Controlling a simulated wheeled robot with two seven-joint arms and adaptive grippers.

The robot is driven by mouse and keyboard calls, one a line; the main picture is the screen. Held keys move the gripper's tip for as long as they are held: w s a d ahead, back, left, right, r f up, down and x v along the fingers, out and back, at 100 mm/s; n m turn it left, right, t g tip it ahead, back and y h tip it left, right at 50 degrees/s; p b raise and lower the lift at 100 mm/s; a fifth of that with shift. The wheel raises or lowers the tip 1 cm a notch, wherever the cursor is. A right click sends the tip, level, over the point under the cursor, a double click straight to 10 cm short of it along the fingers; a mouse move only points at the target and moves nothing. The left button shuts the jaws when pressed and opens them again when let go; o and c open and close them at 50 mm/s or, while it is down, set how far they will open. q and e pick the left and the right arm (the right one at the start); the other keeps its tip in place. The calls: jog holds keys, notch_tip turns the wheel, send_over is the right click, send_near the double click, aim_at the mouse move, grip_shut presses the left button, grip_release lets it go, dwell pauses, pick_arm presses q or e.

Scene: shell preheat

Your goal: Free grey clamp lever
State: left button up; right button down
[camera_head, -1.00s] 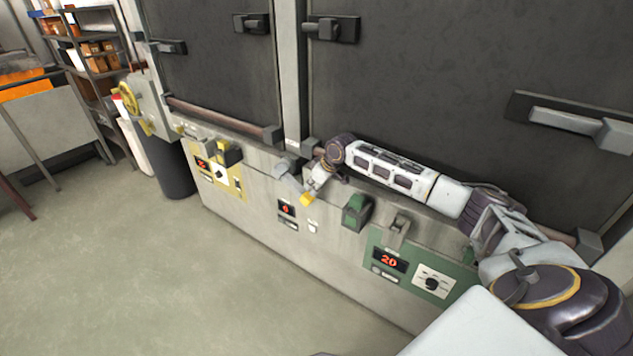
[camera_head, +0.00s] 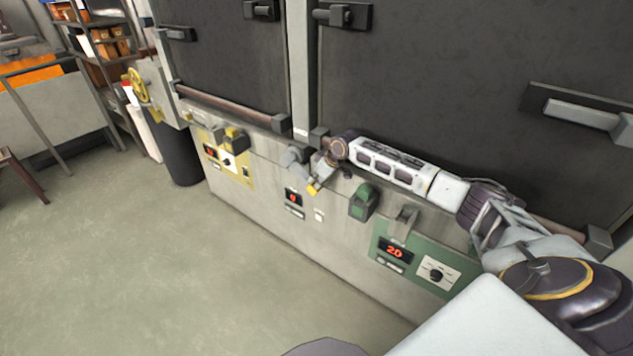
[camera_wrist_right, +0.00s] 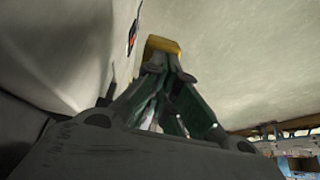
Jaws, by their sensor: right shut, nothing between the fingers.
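The grey clamp lever (camera_head: 294,156) sits on the front ledge of the large machine, above the middle display in the head view. My right gripper (camera_head: 314,186) is just right of it, pointing down, its yellow tip close to the panel. Whether it touches the lever cannot be told. In the right wrist view the fingers of my right gripper (camera_wrist_right: 163,50) come together at the yellow tip, shut and empty. The lever cannot be made out there. My left gripper is not in view.
A yellow clamp (camera_head: 235,139) stands left on the ledge and a green clamp (camera_head: 362,202) stands right. Another grey lever (camera_head: 405,221) sits above the green panel (camera_head: 440,262). Dark doors (camera_head: 430,90) rise behind my right arm. The floor in front is clear.

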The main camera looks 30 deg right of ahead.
aim_at(311, 190)
jog(key=shift+f+t+b, duration=0.3)
jog(key=shift+f+t, duration=0.1)
jog(key=shift+f, duration=0.2)
jog(key=shift+w+a+f+t+y, duration=0.1)
jog(key=shift+w+f+t+y, duration=0.15)
jog(key=shift+f, duration=0.25)
jog(key=shift+s+b+x, duration=0.25)
jog(key=shift+b+x, duration=0.2)
jog(key=shift+x, duration=2.5)
